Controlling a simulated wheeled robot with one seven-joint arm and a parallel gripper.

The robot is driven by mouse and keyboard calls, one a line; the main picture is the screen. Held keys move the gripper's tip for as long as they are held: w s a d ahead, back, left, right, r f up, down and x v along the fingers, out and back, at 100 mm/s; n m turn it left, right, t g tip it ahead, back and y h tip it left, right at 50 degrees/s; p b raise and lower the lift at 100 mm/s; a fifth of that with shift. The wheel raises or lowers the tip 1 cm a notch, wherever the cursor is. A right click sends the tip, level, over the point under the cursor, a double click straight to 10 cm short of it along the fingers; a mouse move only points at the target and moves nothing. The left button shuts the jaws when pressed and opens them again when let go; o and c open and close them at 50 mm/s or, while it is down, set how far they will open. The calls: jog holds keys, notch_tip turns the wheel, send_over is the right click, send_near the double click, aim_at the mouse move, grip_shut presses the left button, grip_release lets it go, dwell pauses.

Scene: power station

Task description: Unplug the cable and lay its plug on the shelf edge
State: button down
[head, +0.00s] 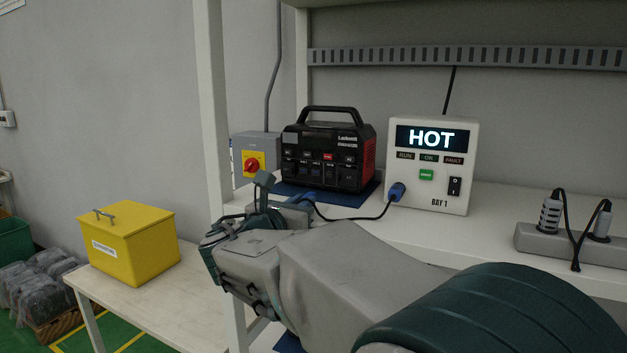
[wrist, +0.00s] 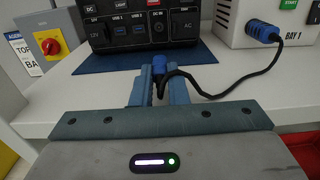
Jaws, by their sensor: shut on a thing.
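My gripper (head: 296,202) is shut on a blue plug (wrist: 159,64), held upright-looking between the blue-grey fingers (wrist: 159,88) in the wrist view. The plug is in front of the black power station (head: 328,152), over the blue mat (wrist: 112,62), and appears apart from the front sockets. Its black cable (head: 352,219) loops right to a blue connector (head: 397,191) in the left side of the white BAY 1 box (head: 432,180). The box's display reads HOT. The white shelf edge (wrist: 50,105) lies below and beside the fingers. My arm hides part of the shelf in the head view.
A grey power strip (head: 570,245) with plugs lies on the shelf at right. A grey box with a red-and-yellow switch (head: 254,161) is behind the shelf post (head: 211,100). A yellow box (head: 127,244) stands on a lower table at left.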

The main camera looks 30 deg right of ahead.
jog(key=shift+f+b, duration=0.65)
jog(key=shift+f, duration=0.2)
jog(key=c, duration=1.3)
grip_release()
jog(key=shift+c, duration=0.2)
jog(key=shift+a, duration=0.1)
